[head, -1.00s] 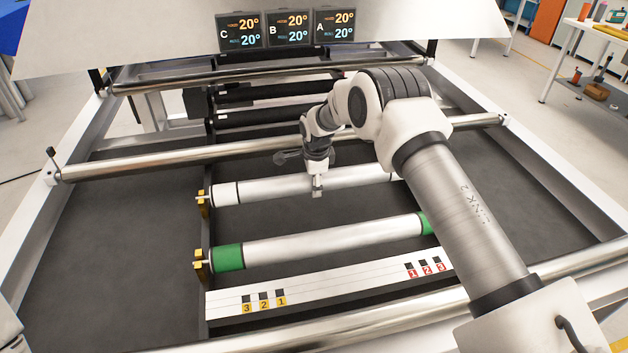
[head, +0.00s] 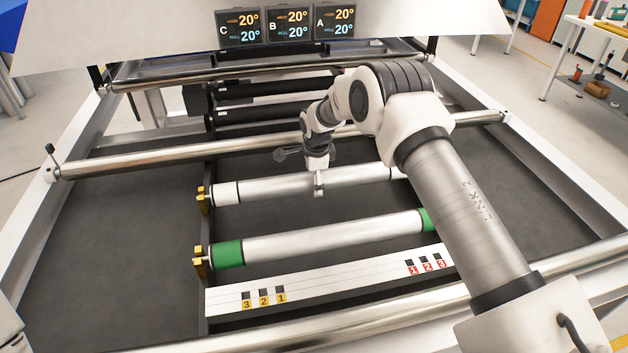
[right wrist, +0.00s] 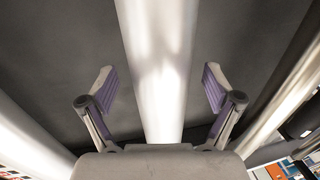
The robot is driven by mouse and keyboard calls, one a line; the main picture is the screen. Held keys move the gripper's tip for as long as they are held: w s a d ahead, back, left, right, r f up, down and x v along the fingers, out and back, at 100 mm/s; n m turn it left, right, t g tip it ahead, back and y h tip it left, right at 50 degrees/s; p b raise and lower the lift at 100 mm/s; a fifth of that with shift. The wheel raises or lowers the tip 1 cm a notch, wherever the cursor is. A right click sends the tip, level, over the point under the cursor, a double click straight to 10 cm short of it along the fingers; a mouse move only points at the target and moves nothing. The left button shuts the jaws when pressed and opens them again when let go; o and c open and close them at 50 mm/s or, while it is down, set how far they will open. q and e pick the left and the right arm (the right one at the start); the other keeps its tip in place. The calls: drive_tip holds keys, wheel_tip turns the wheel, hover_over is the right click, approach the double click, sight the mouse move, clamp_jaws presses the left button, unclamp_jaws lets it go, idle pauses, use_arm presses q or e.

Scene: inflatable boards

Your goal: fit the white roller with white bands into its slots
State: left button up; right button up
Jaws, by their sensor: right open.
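The white roller with white bands (head: 268,187) lies across the frame in the head view. Its left end sits at a yellow bracket (head: 203,195); its right end is hidden behind my right arm. My right gripper (head: 318,190) is above the roller's middle. In the right wrist view the roller (right wrist: 160,70) runs between the two open fingers of the right gripper (right wrist: 160,90), with a gap on each side. My left gripper is not in view.
A roller with green bands (head: 330,238) lies in front, its left end at another yellow bracket (head: 199,262). A white strip with numbered markers (head: 340,285) lies nearer. A steel bar (head: 180,160) crosses behind. Displays (head: 288,27) stand at the back.

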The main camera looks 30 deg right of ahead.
wheel_tip(320, 180, up, 11)
drive_tip(key=s, duration=0.2)
drive_tip(key=shift+a, duration=0.3)
